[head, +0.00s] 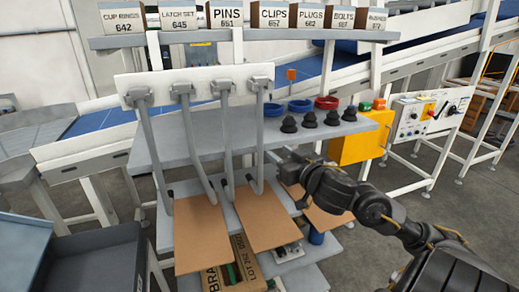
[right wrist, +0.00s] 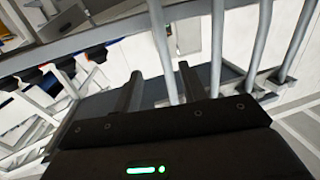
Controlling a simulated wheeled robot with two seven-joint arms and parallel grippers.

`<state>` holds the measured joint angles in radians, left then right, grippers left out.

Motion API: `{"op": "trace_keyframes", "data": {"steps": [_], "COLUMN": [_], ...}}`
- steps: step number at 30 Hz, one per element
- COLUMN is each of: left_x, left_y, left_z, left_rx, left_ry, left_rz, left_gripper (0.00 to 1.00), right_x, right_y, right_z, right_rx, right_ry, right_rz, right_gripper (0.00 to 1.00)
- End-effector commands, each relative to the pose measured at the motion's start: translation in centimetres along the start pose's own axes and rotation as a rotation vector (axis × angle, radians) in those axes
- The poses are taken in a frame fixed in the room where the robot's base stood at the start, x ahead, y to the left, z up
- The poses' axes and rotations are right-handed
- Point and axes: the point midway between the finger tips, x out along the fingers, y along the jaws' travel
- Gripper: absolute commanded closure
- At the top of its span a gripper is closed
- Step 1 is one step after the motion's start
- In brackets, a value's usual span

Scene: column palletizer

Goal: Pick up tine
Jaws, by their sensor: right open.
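Several grey curved tines hang from a white rail (head: 200,80) in the head view. The rightmost tine (head: 259,125) is closest to my right gripper (head: 277,157), which is just to its right. In the right wrist view my right gripper (right wrist: 160,72) is open with its two dark fingers apart. One tine (right wrist: 159,45) shows between the fingers in that picture; I cannot tell whether it is truly between them or beyond. No grip on it shows. My left gripper is not in view.
A grey shelf (head: 160,149) behind the tines carries black cups (head: 310,120) and blue and red rings (head: 326,103). Brown boards (head: 201,235) lie below the tines. A yellow box (head: 362,140) stands right of the shelf. Labelled bins (head: 224,14) line the top shelf.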

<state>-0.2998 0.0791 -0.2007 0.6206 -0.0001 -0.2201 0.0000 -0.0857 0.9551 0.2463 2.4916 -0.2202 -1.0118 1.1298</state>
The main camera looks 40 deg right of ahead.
Motion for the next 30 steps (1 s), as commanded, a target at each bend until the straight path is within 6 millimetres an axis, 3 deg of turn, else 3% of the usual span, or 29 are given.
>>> {"op": "trace_keyframes", "data": {"steps": [3,8,18,30], "left_x": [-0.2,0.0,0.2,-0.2], "left_y": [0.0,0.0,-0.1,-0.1], "left_z": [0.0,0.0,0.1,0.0], "left_rx": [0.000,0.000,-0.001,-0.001], "left_ry": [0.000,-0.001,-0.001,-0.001], "left_rz": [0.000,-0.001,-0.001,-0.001], "left_gripper": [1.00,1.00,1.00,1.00], "right_x": [-0.5,-0.2,4.1,6.3], "right_y": [-0.5,-0.5,-0.4,-0.5], "right_z": [-1.9,-1.8,-2.3,-2.3], "right_rx": [0.005,0.001,0.013,0.012], "right_ry": [0.036,0.035,0.040,0.038], "right_rz": [-0.018,-0.020,-0.015,-0.017], "right_gripper": [0.58,0.58,0.58,0.58]}}
